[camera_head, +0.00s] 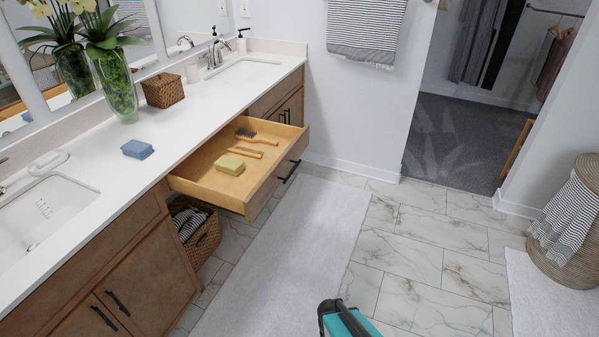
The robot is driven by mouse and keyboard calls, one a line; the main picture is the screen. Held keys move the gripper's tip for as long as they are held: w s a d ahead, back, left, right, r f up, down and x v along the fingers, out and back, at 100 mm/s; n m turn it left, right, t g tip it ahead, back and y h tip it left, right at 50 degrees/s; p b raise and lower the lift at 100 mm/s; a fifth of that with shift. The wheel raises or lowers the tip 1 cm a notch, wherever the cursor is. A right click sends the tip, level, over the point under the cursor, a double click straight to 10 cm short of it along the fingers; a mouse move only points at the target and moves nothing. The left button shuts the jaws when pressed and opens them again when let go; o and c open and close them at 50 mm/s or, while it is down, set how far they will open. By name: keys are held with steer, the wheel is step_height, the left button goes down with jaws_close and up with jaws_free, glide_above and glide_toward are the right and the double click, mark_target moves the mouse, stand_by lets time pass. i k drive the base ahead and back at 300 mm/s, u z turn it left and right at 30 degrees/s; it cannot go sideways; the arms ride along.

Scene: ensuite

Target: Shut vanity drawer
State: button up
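The vanity drawer (262,184) is pulled far out from the wooden vanity (152,264), under the white countertop. Its front faces right and carries a dark bar handle (289,171). Inside lie a yellow-green block like a sponge or soap (230,164), a wooden comb or brush (245,152) and a dark-headed brush (247,133). A teal and black part of my arm shows at the bottom edge, well apart from the drawer. No gripper fingers can be made out.
A wicker basket (203,240) with striped cloth stands under the drawer. A pale rug (290,265) lies along the vanity. Marble tile (425,262) to the right is clear. A wicker hamper (571,257) stands at far right. A vase (116,88) stands on the counter.

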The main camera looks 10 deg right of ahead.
mark_target(246, 193)
steer(key=k, duration=0.35)
steer(key=u, duration=0.15)
steer(key=i, duration=0.95)
steer(key=u, duration=4.65)
steer(key=i, duration=0.1)
steer(key=z, duration=3.25)
